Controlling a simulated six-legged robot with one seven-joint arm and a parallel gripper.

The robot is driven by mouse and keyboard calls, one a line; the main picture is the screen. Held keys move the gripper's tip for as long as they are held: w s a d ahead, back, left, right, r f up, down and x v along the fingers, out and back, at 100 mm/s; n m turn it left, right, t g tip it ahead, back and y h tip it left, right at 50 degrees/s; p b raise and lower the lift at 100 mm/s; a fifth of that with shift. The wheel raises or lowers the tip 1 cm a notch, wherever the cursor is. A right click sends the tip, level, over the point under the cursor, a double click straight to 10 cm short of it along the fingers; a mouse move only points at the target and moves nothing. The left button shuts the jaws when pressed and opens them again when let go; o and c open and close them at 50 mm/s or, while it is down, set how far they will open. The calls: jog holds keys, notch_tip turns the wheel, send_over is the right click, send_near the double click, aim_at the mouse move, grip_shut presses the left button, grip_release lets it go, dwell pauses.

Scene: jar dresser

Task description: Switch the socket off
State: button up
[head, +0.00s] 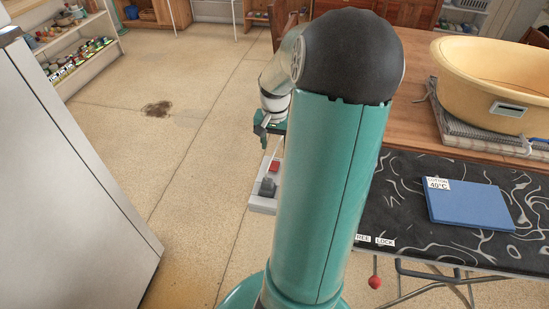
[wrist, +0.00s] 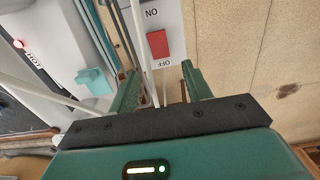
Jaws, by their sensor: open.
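The socket (head: 262,199) is a pale grey-white block with a red rocker switch (head: 274,166) and a dark grey part, partly hidden behind my arm in the head view. In the wrist view the white socket plate (wrist: 172,14) fills the top middle. I cannot tell the gap to the plate. In the head view my gripper (head: 266,125) is just above the socket.
A grey cabinet (head: 60,170) stands left; the floor (head: 190,140) between is open. A HOT label (wrist: 33,60) and red light (wrist: 18,44) show beside my gripper.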

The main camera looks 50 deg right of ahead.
aim_at(275, 163)
notch_tip(275, 163, down, 7)
dwell(0.3)
jog(key=shift+c, duration=0.2)
